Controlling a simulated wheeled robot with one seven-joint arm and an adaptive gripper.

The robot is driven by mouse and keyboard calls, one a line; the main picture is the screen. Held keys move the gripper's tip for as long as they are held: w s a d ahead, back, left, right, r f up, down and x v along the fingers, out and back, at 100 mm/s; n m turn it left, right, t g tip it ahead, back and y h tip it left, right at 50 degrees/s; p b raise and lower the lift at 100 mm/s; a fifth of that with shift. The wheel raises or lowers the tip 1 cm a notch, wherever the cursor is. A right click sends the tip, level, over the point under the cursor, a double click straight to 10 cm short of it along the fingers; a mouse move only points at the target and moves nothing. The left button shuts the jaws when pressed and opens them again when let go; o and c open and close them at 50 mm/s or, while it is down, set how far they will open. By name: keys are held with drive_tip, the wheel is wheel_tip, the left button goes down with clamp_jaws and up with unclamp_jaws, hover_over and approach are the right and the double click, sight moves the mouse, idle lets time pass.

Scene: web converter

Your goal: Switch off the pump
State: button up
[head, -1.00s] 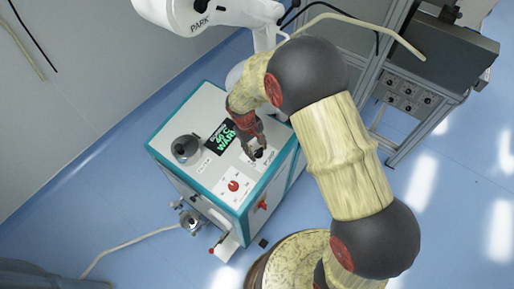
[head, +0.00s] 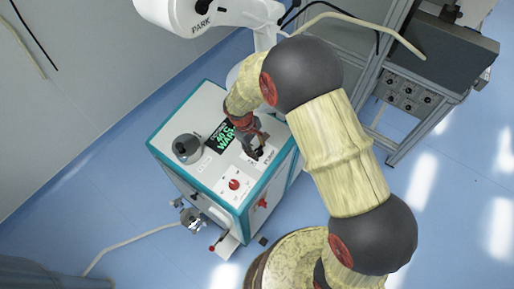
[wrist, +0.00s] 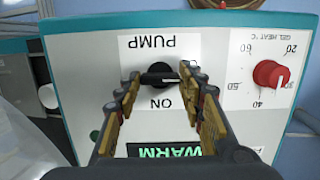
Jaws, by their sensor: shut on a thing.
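The pump knob (wrist: 158,76) is a black rotary switch on a white label reading PUMP and ON, upside down in the wrist view. Its handle lies crosswise in that picture, with its ends at my fingertips. My gripper (wrist: 160,84) is shut on the knob, one finger on each side. In the head view my gripper (head: 257,153) reaches down to the top of the white machine (head: 205,112) with teal edges, and the knob is mostly hidden under it. The green display (wrist: 165,149) shows WARM, partly cut off by my gripper.
A red gel heat dial (wrist: 270,74) sits beside the pump label; it also shows in the head view (head: 234,184). A round metal part (head: 187,148) is on the machine's top left. A grey metal frame (head: 395,110) stands at right.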

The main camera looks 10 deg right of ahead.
drive_tip(key=o, duration=1.2)
drive_tip(key=v, duration=1.2)
drive_tip(key=shift+s+d+r+m+t+y+b, duration=0.45)
drive_tip(key=shift+s+d+r+m+t+b, duration=0.5)
drive_tip(key=shift+s+d+r+m+b, duration=1.9)
drive_tip(key=shift+s+d+r+m+t+y+b, duration=0.3)
drive_tip(key=shift+s+d+r+t, duration=1.05)
drive_tip(key=shift+s, duration=3.25)
drive_tip(key=shift+s+d+r+m+t+y+b, duration=0.55)
drive_tip(key=shift+s+d+r+m+b, duration=1)
drive_tip(key=shift+s+d+r, duration=1.7)
